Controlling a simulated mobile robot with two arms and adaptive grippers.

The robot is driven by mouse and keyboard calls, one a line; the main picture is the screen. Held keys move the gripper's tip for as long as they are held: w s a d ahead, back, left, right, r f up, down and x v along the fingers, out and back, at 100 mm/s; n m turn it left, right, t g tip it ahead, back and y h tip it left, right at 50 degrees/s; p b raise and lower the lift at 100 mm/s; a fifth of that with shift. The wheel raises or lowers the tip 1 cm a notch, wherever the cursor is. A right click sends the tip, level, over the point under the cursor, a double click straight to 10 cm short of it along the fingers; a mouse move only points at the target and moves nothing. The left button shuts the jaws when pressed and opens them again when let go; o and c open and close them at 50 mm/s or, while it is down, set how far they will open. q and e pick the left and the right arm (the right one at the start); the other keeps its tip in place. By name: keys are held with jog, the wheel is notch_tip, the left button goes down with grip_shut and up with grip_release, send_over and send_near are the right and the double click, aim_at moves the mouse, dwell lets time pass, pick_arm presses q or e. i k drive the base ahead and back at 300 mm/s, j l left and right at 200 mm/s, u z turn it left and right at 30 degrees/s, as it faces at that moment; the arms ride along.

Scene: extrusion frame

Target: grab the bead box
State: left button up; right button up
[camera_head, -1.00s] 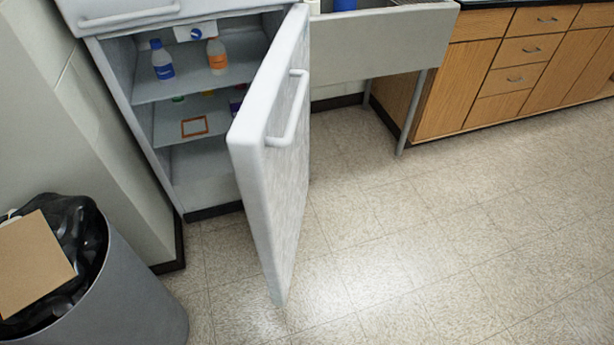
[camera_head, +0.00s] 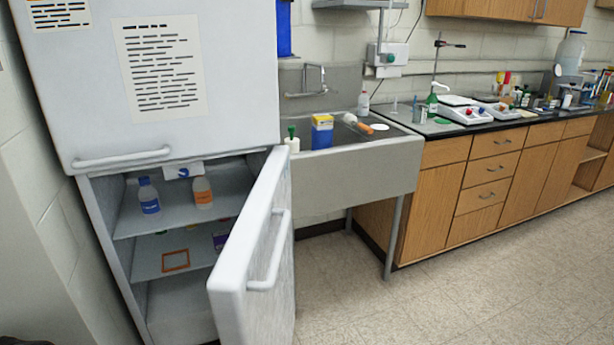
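I cannot tell for certain which thing is the bead box. A blue and yellow box (camera_head: 322,131) stands upright at the front of the sink. A dark purple box (camera_head: 221,239) sits on the fridge's middle shelf, partly hidden behind the open door. An orange-brown rectangular frame or flat box (camera_head: 175,260) lies on the same shelf to its left. Neither of my grippers is in view.
The lower fridge door (camera_head: 262,262) stands open. A blue-labelled bottle (camera_head: 149,196) and an orange-labelled bottle (camera_head: 203,193) stand on the top shelf. The sink (camera_head: 362,166) and a cluttered counter (camera_head: 470,122) are to the right. The floor (camera_head: 450,300) in front is clear.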

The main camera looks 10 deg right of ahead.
aim_at(320, 122)
jog(key=i+l+z, duration=0.15)
jog(key=l, duration=0.3)
jog(key=i+l+z, duration=0.25)
jog(key=i+l, duration=0.3)
jog(key=l, duration=0.15)
jog(key=i+l+z, duration=0.25)
jog(key=i+l, duration=0.4)
